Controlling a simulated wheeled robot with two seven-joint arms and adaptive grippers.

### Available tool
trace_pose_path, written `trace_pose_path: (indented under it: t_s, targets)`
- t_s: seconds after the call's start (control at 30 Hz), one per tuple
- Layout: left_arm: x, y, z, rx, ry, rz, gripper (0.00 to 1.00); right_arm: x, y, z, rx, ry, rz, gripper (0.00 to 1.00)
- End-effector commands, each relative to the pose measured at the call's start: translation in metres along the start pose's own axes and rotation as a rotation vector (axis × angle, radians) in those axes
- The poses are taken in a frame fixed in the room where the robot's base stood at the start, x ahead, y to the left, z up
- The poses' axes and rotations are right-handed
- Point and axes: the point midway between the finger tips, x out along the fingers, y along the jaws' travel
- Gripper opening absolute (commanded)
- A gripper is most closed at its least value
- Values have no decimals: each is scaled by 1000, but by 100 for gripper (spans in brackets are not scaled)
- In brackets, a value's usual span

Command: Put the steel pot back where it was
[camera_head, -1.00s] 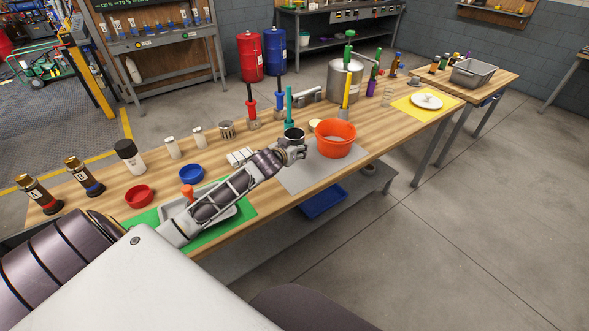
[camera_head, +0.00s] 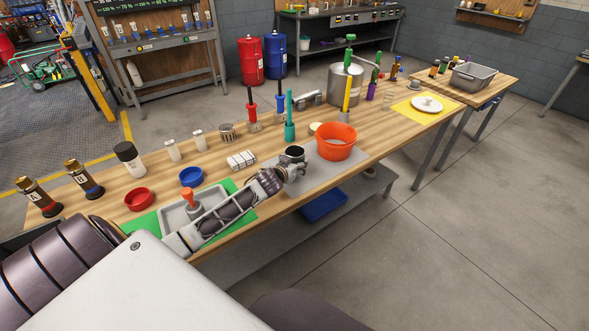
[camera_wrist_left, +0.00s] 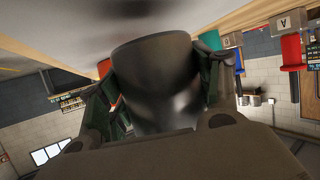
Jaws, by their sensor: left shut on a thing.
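The steel pot (camera_head: 292,153) is a small grey cylinder with a dark open top, roughly upright in the head view. My left gripper (camera_head: 294,168) is shut on it from the near side. The pot is over the left part of the grey mat (camera_head: 344,176), left of the orange bucket (camera_head: 336,146). I cannot tell whether its base touches the mat. In the left wrist view the pot (camera_wrist_left: 158,85) fills the space between the fingers of the gripper (camera_wrist_left: 160,100). My right gripper is not in view.
A white block (camera_head: 241,160) lies left of the pot. A teal-handled tool (camera_head: 290,125) stands behind it. A grey tray (camera_head: 178,216) on a green mat (camera_head: 143,223) lies under my left forearm. Red (camera_head: 139,199) and blue (camera_head: 191,176) bowls stand nearby.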

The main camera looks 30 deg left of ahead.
Motion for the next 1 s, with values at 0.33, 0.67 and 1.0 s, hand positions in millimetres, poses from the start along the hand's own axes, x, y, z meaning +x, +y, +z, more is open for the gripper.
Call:
trace_pose_path:
  t_s: [0.33,0.67,1.0]
  targets:
    - [10,0,23,1,2,0,25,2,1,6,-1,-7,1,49]
    - [11,0,25,0,2,0,25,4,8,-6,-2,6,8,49]
    - [11,0,26,0,0,0,86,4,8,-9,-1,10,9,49]
